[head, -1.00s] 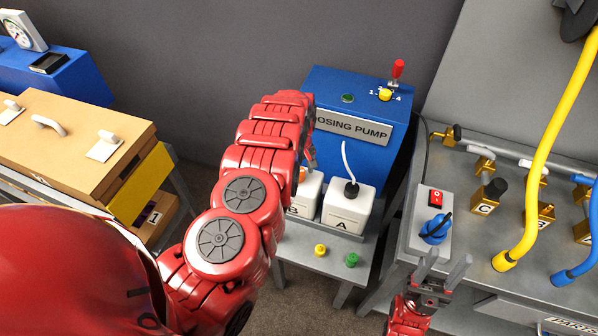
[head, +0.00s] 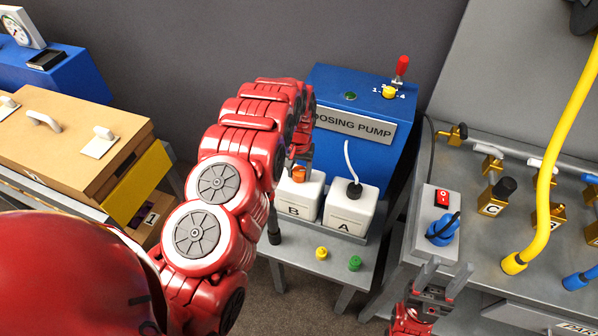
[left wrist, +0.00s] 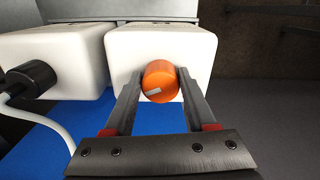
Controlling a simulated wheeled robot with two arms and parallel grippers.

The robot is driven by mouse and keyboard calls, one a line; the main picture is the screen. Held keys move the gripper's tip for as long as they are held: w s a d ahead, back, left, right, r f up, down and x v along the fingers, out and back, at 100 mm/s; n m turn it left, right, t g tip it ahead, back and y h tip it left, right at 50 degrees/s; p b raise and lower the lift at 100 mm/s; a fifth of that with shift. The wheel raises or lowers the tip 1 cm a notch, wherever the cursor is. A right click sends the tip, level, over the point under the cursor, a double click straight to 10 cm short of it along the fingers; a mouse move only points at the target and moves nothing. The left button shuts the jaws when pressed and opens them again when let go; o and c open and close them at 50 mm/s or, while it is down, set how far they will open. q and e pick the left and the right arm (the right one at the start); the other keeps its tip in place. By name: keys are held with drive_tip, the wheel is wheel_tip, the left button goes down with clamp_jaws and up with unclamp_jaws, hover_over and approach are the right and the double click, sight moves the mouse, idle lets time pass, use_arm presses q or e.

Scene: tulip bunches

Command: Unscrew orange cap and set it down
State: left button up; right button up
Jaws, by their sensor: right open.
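The orange cap (head: 299,174) is at the top of white container B (head: 299,197), left of container A. In the left wrist view, the cap (left wrist: 160,82) fills the gap between the two fingers of my left gripper (left wrist: 160,88), which look closed on its sides. The cap carries a pale mark and appears in front of the white container (left wrist: 125,50). I cannot tell whether it is still seated on the neck. In the head view, my left arm partly hides the left gripper (head: 299,160). My right gripper (head: 443,276) is open and empty at the lower right.
Container A (head: 347,212) has a black cap and white tube. A yellow cap (head: 321,253) and a green cap (head: 355,263) stand on the grey shelf in front. The blue dosing pump (head: 370,85) is behind. A valve bench (head: 478,225) is at the right.

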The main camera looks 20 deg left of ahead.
use_arm(q)
drive_tip(key=c, duration=0.5)
drive_tip(key=n+p, duration=0.1)
drive_tip(key=n, duration=0.1)
drive_tip(key=shift+d+r+n, duration=0.1)
drive_tip(key=shift+n, duration=0.3)
drive_tip(key=shift+c, duration=0.2)
drive_tip(key=shift+n+p, duration=0.6)
drive_tip(key=shift+n, duration=0.6)
drive_tip(key=shift+n, duration=0.3)
drive_tip(key=shift+d+n+p, duration=0.1)
drive_tip(key=shift+n+p, duration=0.65)
drive_tip(key=shift+n, duration=0.45)
drive_tip(key=shift+w+n, duration=0.1)
drive_tip(key=shift+n, duration=1)
